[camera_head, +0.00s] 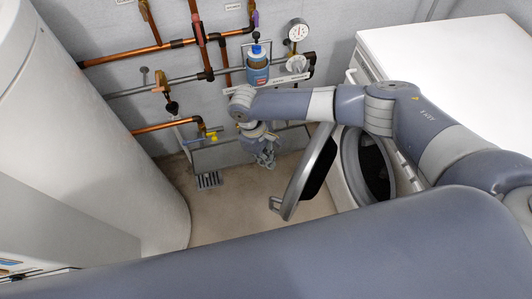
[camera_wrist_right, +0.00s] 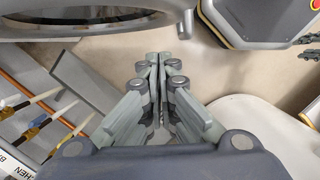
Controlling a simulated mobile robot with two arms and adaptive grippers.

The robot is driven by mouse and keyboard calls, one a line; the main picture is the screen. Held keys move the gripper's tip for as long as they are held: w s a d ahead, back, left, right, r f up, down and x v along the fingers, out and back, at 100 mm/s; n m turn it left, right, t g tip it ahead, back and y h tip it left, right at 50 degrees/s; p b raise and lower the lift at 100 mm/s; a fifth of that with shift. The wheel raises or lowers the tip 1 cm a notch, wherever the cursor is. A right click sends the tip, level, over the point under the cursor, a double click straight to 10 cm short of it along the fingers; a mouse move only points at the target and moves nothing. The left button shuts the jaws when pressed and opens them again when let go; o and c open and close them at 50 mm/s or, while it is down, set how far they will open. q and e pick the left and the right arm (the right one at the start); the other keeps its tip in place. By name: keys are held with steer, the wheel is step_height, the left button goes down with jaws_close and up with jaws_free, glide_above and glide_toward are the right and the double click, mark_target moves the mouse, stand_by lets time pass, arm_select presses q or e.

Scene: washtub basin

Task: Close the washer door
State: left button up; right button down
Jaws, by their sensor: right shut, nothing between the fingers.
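The washer (camera_head: 468,55) is a white machine at the right of the head view. Its round opening (camera_head: 372,165) faces left and its drum inside is dark. The washer door (camera_head: 305,171) stands open, swung out to the left, with a grey rim. A curved grey rim, likely the door's (camera_wrist_right: 90,22), crosses the top left of the right wrist view. My right gripper (camera_head: 267,160) is left of the door, apart from it, pointing down. It also shows in the wrist view (camera_wrist_right: 158,58), its fingers together and empty. My left gripper is not in view.
A large white tank (camera_head: 70,130) stands at the left. Copper pipes (camera_head: 150,48), a gauge (camera_head: 298,31) and a blue bottle (camera_head: 257,66) are on the back wall. The floor (camera_head: 230,215) between tank and door is clear.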

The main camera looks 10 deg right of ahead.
steer(key=s+d+f+p, duration=0.1)
steer(key=s+d+f, duration=0.2)
steer(key=f, duration=0.1)
steer(key=shift+s+d+f+p, duration=0.15)
steer(key=shift+s+d+p, duration=0.05)
steer(key=shift+d+p, duration=0.1)
steer(key=shift+s+d, duration=0.1)
